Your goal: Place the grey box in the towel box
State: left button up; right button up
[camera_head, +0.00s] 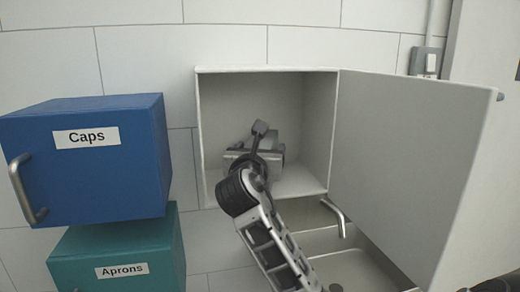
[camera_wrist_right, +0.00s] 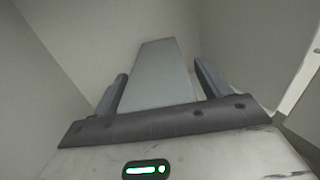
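The open white wall box (camera_head: 318,130) hangs in the middle of the head view, its door (camera_head: 405,160) swung out to the right. I see no label on it. In the right wrist view, the grey box (camera_wrist_right: 158,75) lies between the two fingers of my right gripper (camera_wrist_right: 160,69). The fingers stand apart, with a narrow gap at the right side of the grey box, so they look open around it. My left gripper is not in view.
A blue "Caps" box (camera_head: 95,175) with a handle hangs at the left, shut. A teal "Aprons" box (camera_head: 125,250) is below it. A sink (camera_head: 355,270) with a tap (camera_head: 338,215) lies below the white box. The door blocks the right side.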

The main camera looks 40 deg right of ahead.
jog(key=shift+r, duration=0.1)
jog(key=shift+s+a, duration=0.15)
jog(key=shift+a, duration=0.1)
jog(key=b+v, duration=0.1)
jog(key=v, duration=1)
jog(key=shift+a, duration=0.2)
jog(key=shift+s+r, duration=0.1)
jog(key=shift+s, duration=0.05)
